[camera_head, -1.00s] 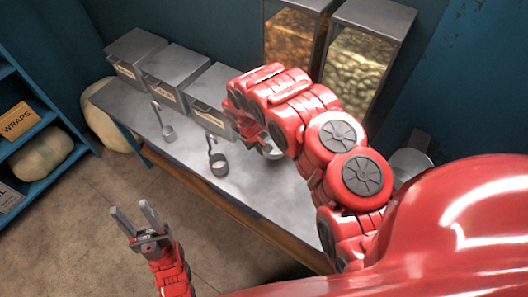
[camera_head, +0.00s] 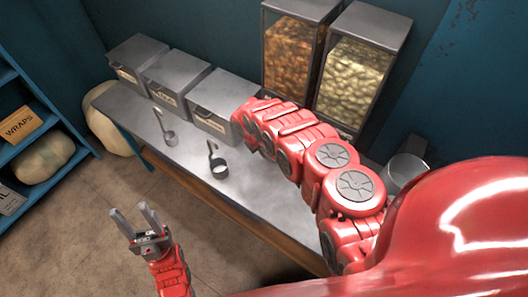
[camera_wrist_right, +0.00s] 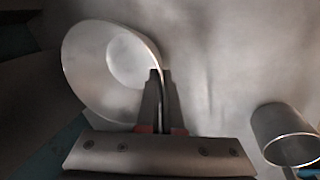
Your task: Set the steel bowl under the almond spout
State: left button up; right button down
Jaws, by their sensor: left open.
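The steel bowl (camera_wrist_right: 88,75) shows in the right wrist view, its rim running between my right gripper's fingers. My right gripper (camera_wrist_right: 160,82) is shut on that rim. In the head view my red right arm hides both this gripper and the bowl. Two clear-fronted dispensers stand at the back: one with brown contents (camera_head: 290,55), which look like almonds, and one with pale contents (camera_head: 352,82). Their spouts are hidden behind my arm. My left gripper (camera_head: 135,220) is open and empty, in front of the counter, over the floor.
The steel counter (camera_head: 190,165) holds two hooked ladles (camera_head: 168,137) (camera_head: 219,169) and several lidded grey bins (camera_head: 228,95). A steel cup (camera_head: 405,172) stands at the right; a metal cup (camera_wrist_right: 285,135) shows in the right wrist view. A blue shelf (camera_head: 45,115) is at left.

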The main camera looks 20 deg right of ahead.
jog(key=shift+f, duration=0.1)
jog(key=c, duration=1.5)
grip_release()
jog(key=shift+f, duration=0.15)
jog(key=o, duration=0.4)
jog(key=shift+p+v, duration=4.15)
jog(key=shift+v, duration=2.05)
